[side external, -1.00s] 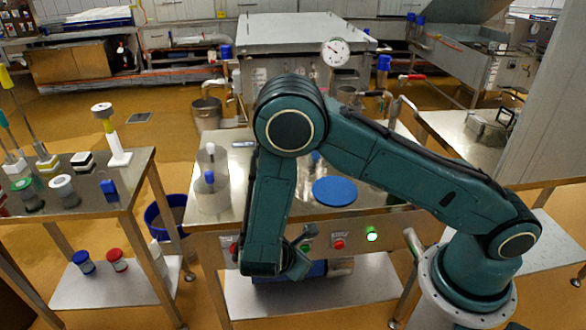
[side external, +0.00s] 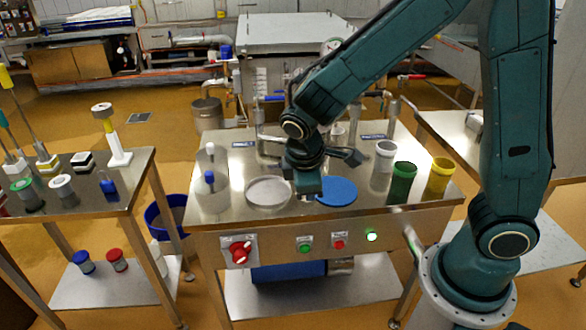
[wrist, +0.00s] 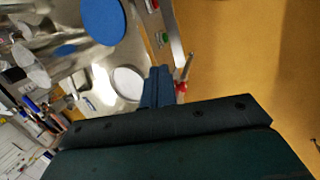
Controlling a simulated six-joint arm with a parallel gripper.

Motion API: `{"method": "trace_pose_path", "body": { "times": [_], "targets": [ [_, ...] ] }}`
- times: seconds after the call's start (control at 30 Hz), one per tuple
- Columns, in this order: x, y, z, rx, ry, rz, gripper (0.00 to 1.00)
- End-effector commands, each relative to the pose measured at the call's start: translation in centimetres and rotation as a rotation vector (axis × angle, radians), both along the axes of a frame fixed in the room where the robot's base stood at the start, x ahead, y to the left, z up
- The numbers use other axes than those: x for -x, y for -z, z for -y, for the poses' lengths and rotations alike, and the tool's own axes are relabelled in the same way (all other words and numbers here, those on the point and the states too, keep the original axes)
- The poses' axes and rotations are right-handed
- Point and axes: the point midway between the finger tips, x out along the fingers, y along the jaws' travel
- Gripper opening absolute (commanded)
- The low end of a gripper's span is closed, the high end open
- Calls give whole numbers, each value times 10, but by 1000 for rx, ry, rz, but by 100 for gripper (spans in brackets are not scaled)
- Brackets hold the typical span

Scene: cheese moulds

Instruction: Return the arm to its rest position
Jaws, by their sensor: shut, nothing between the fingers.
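My gripper (side external: 307,184) is raised over the steel worktable, between a pale round disc (side external: 268,192) and a blue round disc (side external: 338,191) in the side view. It covers the blue disc's left edge there. In the wrist view its two blue-grey fingers (wrist: 158,85) are together, with nothing between them. The pale disc (wrist: 128,83) shows just left of the fingertips, and the blue disc (wrist: 103,20) farther up. My upper arm rises high at the right of the side view.
White (side external: 384,157), green (side external: 402,184) and yellow (side external: 438,177) cups stand at the worktable's right. The front panel carries a red rotary switch (side external: 240,250) and buttons. A tool table (side external: 115,198) stands farther left.

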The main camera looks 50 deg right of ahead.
Motion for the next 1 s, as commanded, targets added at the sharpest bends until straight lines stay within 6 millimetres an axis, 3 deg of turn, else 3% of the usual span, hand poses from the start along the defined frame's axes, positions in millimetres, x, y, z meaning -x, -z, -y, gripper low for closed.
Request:
{"method": "trace_pose_path", "body": {
  "times": [0.4,1.0],
  "targets": [
    [34,-70,19,-177,216,153,0],
    [107,-138,37,-390,467,363,0]
  ]
}}
